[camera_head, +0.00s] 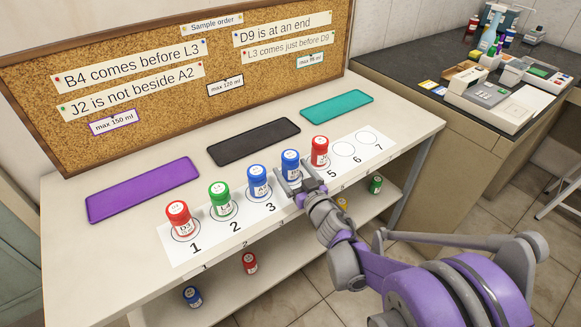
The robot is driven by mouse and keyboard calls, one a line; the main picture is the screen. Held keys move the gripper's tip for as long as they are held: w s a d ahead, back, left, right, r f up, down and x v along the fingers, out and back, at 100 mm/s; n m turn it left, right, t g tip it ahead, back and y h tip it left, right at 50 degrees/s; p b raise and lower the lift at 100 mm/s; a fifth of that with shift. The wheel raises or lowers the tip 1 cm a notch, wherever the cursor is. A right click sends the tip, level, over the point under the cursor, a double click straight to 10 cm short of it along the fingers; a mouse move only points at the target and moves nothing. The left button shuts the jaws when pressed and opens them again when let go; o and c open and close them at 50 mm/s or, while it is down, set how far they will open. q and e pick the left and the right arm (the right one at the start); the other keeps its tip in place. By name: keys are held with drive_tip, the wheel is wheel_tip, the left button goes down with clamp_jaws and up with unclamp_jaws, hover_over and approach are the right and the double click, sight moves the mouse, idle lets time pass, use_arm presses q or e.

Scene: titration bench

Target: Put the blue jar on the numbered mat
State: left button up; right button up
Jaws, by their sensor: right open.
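The white numbered mat (176,256) lies along the front of the table. A red jar stands at 1 (180,217), a green jar at 2 (220,200), a blue jar at 3 (257,181) and a red jar at 5 (320,151). Another blue jar (290,161) stands upright between 3 and 5, its lower part partly hidden by my right gripper. My right gripper (298,179) is open at that jar's front; I cannot tell whether the fingers touch it. Circles 6 (343,149) and 7 (366,138) are empty. My left gripper is out of view.
Purple (144,189), black (253,142) and teal (337,106) mats lie empty behind. A corkboard (130,75) with notes stands at the back. On the lower shelf are a blue jar (192,297), a red jar (249,263) and a green jar (375,185).

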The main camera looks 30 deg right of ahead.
drive_tip(key=s, duration=1)
drive_tip(key=shift+s+a+r+p, duration=0.2)
drive_tip(key=shift+a+r+p, duration=0.1)
drive_tip(key=shift+a+p, duration=0.15)
